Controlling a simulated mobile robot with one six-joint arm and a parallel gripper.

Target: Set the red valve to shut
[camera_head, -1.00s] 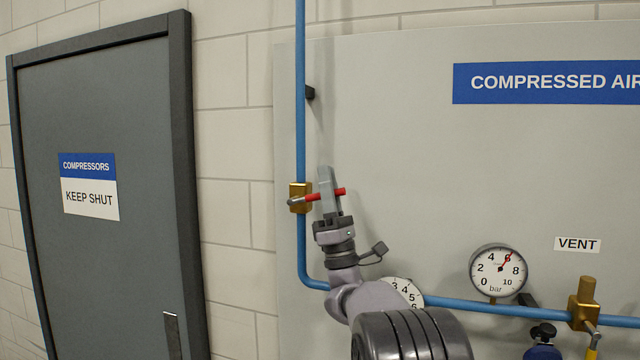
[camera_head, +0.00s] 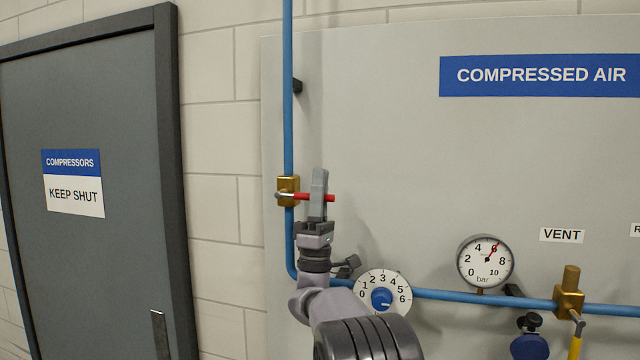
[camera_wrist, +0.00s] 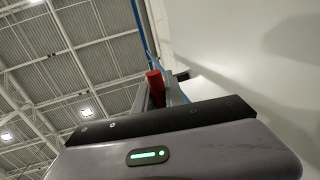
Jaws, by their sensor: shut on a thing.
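The red valve is a brass body (camera_head: 288,190) on the vertical blue pipe, with a red lever (camera_head: 328,198) that points right, about level, across the pipe. My gripper (camera_head: 318,185) reaches up from below and is shut on the red lever, close to its outer end. In the wrist view the red lever (camera_wrist: 154,82) shows end-on between the fingers. The fingers hide part of the lever in the head view.
A blue knob (camera_head: 381,299) on a numbered dial is just right of my arm. A pressure gauge (camera_head: 485,262) and a brass vent valve (camera_head: 569,300) are farther right on the horizontal blue pipe (camera_head: 450,295). A grey door (camera_head: 85,250) is at left.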

